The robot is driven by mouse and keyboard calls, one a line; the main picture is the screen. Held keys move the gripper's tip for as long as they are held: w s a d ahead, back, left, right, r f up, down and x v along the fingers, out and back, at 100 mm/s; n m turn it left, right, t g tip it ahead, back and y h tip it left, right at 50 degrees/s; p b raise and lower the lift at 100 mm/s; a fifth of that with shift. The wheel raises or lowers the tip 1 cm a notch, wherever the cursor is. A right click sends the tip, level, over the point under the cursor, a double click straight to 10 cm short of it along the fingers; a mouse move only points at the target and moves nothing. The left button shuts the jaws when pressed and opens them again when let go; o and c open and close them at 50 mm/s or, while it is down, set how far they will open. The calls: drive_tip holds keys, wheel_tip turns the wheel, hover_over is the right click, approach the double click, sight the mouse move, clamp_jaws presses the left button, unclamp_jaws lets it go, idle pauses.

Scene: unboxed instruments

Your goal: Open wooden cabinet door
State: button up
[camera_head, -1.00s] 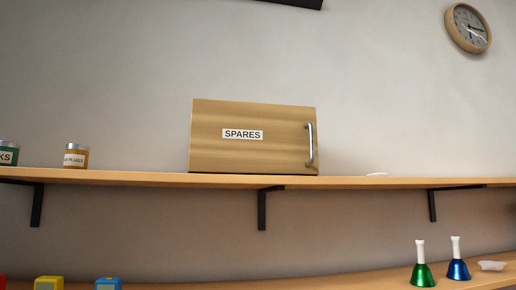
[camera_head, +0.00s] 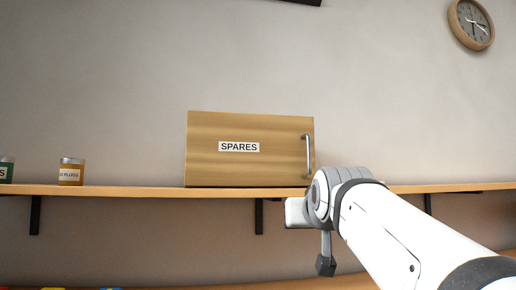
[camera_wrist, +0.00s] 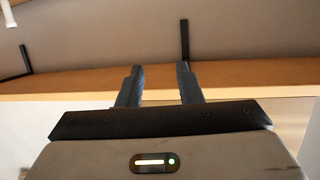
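The wooden cabinet (camera_head: 215,170) stands on the upper shelf in the head view. Its front door carries a white SPARES label (camera_head: 239,147) and looks shut. A vertical silver bar handle (camera_head: 308,155) is near the door's right edge. My arm reaches in from the lower right, its wrist end just below and right of the handle, at shelf height. In the wrist view my gripper (camera_wrist: 160,70) has its two dark fingers apart with nothing between them. The handle is not clearly seen there, so I cannot tell its exact distance from the fingers.
The upper shelf (camera_head: 110,190) runs across the head view on dark brackets (camera_head: 259,215). A jar (camera_head: 71,172) and a green jar (camera_head: 6,170) stand left of the cabinet. A lower shelf is partly hidden by my arm. A clock (camera_head: 471,24) hangs at the upper right.

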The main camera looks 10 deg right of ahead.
sight(309, 152)
wheel_tip(309, 152, up, 15)
drive_tip(key=d+t+h+p, duration=0.1)
drive_tip(key=d+t+h, duration=0.1)
drive_tip(key=t, duration=0.1)
drive_tip(key=shift+m, duration=0.3)
drive_tip(key=p+x, duration=0.3)
drive_tip(key=x, duration=0.4)
drive_tip(key=shift+d+r, duration=0.1)
drive_tip(key=shift+r, duration=0.05)
drive_tip(key=shift+s, duration=0.1)
drive_tip(key=shift+c, duration=0.3)
clamp_jaws()
